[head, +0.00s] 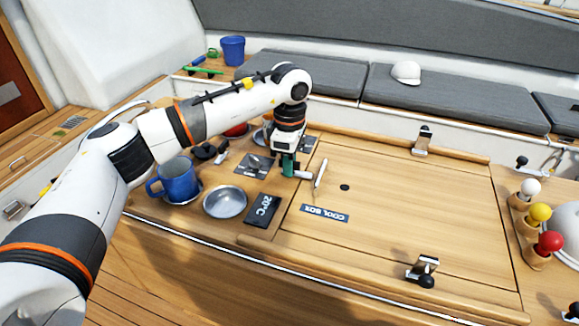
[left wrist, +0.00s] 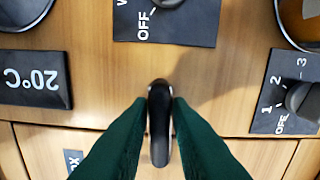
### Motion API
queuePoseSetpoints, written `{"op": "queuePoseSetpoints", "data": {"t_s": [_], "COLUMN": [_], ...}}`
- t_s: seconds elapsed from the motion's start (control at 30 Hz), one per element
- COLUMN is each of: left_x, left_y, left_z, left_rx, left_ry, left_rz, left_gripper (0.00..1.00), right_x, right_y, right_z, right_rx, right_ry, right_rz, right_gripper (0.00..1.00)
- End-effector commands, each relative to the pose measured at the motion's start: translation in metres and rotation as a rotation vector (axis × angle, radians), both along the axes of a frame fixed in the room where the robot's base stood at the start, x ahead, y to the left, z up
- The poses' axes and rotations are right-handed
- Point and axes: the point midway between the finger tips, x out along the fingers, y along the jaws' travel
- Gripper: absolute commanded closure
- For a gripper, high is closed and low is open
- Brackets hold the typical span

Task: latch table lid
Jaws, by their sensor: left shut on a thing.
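The wooden table lid (head: 400,205), with a COOL BOX label (head: 325,213), lies flat in the counter. My left gripper (head: 290,166) is at the lid's left edge, its green fingers shut on a latch lever, whose pale metal part (head: 303,174) shows beside them. In the left wrist view the gripper (left wrist: 160,105) holds the lever's dark knob (left wrist: 159,125); its base is hidden. Another latch (head: 422,141) stands at the lid's back edge, and one more (head: 424,270) is at its front edge. My right gripper is out of view.
A slim white rod (head: 320,175) lies on the lid near the gripper. Left of it are a blue mug (head: 178,180), a metal bowl (head: 225,202) and a 20°C panel (head: 262,209). Coloured knobs (head: 540,213) stand at the right. The lid's middle is mostly clear.

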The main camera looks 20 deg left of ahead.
Motion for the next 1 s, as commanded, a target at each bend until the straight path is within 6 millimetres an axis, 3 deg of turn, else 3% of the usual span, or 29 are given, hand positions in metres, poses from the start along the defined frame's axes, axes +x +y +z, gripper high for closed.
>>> {"op": "queuePoseSetpoints", "data": {"t_s": [0.73,0.77,0.83,1.0], "left_x": [0.0012,0.0012,0.0011,0.0007], "left_y": [0.0000,0.0000,0.0000,0.0000], "left_z": [0.0026,0.0026,0.0025,0.0014], "left_rx": [-0.002,-0.002,-0.002,-0.001], "left_ry": [-0.006,-0.006,-0.006,-0.003], "left_rz": [-0.082,-0.082,-0.082,-0.081], "left_gripper": [1.00,0.77,0.66,0.65], "right_x": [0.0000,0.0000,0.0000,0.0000], "right_y": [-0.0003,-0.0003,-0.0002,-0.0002], "right_z": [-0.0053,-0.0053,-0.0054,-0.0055], "right_rx": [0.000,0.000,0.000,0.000], "right_ry": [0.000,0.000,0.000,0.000], "right_rz": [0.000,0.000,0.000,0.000], "right_gripper": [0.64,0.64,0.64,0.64]}}
